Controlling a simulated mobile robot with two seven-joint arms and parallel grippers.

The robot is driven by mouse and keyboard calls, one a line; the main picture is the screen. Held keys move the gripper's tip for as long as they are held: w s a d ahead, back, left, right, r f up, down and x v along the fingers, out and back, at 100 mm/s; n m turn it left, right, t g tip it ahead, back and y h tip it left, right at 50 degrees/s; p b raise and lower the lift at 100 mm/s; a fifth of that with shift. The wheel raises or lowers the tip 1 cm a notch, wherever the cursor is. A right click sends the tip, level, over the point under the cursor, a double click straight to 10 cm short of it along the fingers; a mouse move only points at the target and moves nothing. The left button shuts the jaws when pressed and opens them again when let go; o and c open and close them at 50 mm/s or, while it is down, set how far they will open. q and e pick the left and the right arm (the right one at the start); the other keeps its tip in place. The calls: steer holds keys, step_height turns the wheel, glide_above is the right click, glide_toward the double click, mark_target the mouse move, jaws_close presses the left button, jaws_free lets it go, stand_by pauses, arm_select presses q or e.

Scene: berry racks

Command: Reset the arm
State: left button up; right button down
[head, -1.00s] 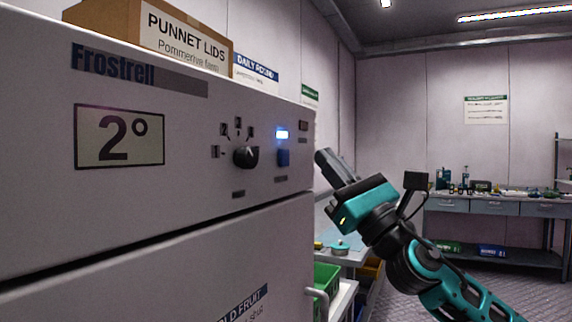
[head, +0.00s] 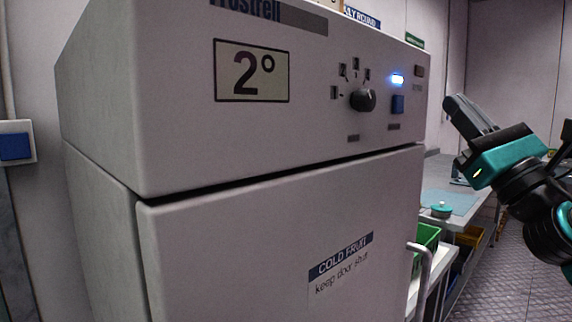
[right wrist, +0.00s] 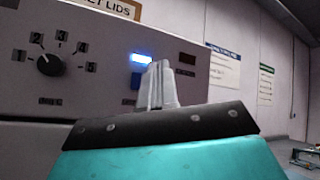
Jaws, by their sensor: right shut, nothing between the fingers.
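My right gripper (head: 468,116) is at the right of the head view, beside the upper right of a grey fridge and apart from its front in that view. Its fingers are together and empty, pointing up and left. In the right wrist view the shut fingers (right wrist: 160,85) stand in front of the control panel and hide part of the blue button (right wrist: 137,82). The same blue button (head: 398,104) shows whole in the head view, under a lit blue-white lamp (head: 397,79). My left gripper is not in view.
The fridge (head: 220,220) fills the middle, with a 2° display (head: 251,71), a black dial (head: 363,99) and a door handle (head: 420,262). A bench (head: 455,190) and a green bin (head: 427,238) stand behind it. A blue wall switch (head: 15,146) is at left.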

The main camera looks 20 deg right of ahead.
steer(key=w+d+f+m+g+h, duration=0.1)
steer(key=w+f+m+g+h, duration=0.15)
steer(key=f+m, duration=0.6)
steer(key=w+d+f+m+g+h, duration=0.25)
steer(key=f+m, duration=0.35)
steer(key=f, duration=0.6)
steer(key=a+f+m+g, duration=0.35)
steer(key=f+m, duration=0.45)
steer(key=f, duration=0.7)
steer(key=s+a+f+m+g+y, duration=0.1)
steer(key=s+a+f+m+g, duration=0.1)
steer(key=s+a+f+m, duration=0.3)
steer(key=s+a+f+m+g+y, duration=0.1)
steer(key=s+a+f+m+g, duration=0.1)
steer(key=s+a+f+m, duration=0.3)
steer(key=s+a+f+m+g+y+p, duration=0.1)
steer(key=s+a+f+m+g, duration=0.2)
steer(key=s+a+f+m, duration=0.3)
steer(key=a+f, duration=0.4)
steer(key=f, duration=0.5)
steer(key=shift+a+f+m, duration=0.15)
steer(key=shift+f+m, duration=0.2)
steer(key=shift+w, duration=0.1)
